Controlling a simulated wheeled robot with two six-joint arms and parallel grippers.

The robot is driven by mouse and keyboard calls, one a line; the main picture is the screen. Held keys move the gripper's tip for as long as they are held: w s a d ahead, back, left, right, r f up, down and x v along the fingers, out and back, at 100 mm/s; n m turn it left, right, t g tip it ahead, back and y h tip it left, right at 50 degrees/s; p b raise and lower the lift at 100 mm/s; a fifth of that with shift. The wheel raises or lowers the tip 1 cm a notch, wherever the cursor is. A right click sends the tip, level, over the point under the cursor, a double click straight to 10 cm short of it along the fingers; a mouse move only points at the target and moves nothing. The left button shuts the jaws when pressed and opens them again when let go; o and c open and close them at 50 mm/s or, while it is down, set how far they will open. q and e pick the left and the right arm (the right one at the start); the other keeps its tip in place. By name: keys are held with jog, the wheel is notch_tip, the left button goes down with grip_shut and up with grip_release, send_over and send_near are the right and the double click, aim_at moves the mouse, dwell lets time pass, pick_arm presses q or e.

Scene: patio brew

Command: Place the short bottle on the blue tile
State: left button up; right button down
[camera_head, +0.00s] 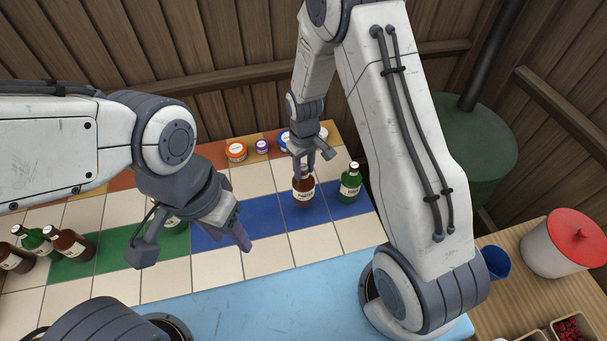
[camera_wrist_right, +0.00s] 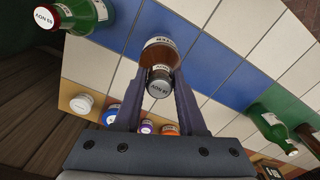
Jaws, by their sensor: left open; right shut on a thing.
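A brown bottle with a pale label (camera_head: 303,190) is upright at the blue tile strip (camera_head: 265,217). My right gripper (camera_head: 311,157) is shut on its neck from above. In the right wrist view the brown bottle (camera_wrist_right: 163,55) is between the jaws (camera_wrist_right: 160,78), with blue tiles around it. I cannot tell whether its base touches the tile. A green bottle (camera_head: 350,183) stands on the blue strip just to its right; it also shows in the right wrist view (camera_wrist_right: 85,14). My left gripper (camera_head: 193,242) is open and empty above the tiles at the left.
Two brown bottles (camera_head: 71,246) and a green bottle (camera_head: 36,240) stand at the left. Another bottle (camera_head: 172,224) is partly hidden behind my left gripper. Small lidded jars (camera_head: 236,151) line the back. A red-lidded canister (camera_head: 570,245) and blue cup (camera_head: 495,262) are at the right.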

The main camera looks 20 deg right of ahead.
aim_at(304, 178)
notch_tip(304, 178, down, 4)
jog(key=shift+r+p, duration=0.2)
jog(key=shift+p, duration=0.55)
jog(key=shift+f, duration=0.15)
jog(key=shift+f, duration=0.2)
jog(key=shift+c, duration=2.3)
grip_release()
jog(key=shift+r, duration=0.15)
